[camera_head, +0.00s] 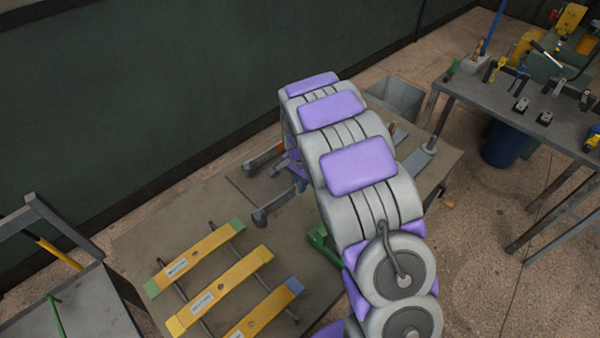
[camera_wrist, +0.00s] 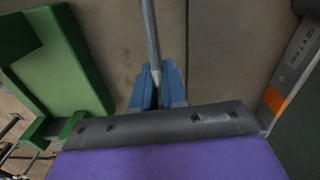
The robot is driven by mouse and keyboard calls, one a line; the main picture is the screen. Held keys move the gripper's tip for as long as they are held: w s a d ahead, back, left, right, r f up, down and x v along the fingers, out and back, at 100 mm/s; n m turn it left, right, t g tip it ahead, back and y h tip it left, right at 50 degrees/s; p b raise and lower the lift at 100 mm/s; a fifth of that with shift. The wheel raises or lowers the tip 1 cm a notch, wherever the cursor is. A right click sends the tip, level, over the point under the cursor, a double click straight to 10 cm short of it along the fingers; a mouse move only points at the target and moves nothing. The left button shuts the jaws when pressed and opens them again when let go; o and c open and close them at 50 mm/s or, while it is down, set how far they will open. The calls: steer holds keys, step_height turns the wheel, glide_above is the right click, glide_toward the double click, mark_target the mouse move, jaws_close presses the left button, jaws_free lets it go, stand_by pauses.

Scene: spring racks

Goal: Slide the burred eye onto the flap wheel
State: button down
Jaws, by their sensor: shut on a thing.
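My gripper (camera_wrist: 158,90) has blue fingers, shut on a thin grey bar (camera_wrist: 149,35) that runs away from them toward the top of the wrist view. In the head view my arm covers most of the gripper, and only a bit of blue shows beside it. I cannot make out a burred eye at either end of the held bar. A green block (camera_wrist: 57,62) stands left of the fingers in the wrist view; a green part also shows beside my arm in the head view (camera_head: 320,239). I cannot identify the flap wheel; my arm hides part of the bench.
Yellow labelled bars (camera_head: 218,288) with green and blue ends lie at the bench's front left. Grey bars (camera_head: 273,209) lie left of my arm. A grey bar with an orange band (camera_wrist: 274,99) is right of the fingers. A tool table (camera_head: 520,115) stands at right.

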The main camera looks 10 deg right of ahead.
steer(key=shift+s+a+r, duration=0.1)
steer(key=shift+s+a, duration=0.05)
steer(key=shift+s, duration=0.3)
steer(key=shift+s+a+r, duration=0.1)
steer(key=shift+s, duration=0.35)
steer(key=shift+s+r, duration=0.1)
steer(key=shift+r, duration=0.05)
step_height(320, 180, up, 8)
steer(key=p, duration=0.3)
steer(key=shift+f, duration=0.2)
stand_by(0.3)
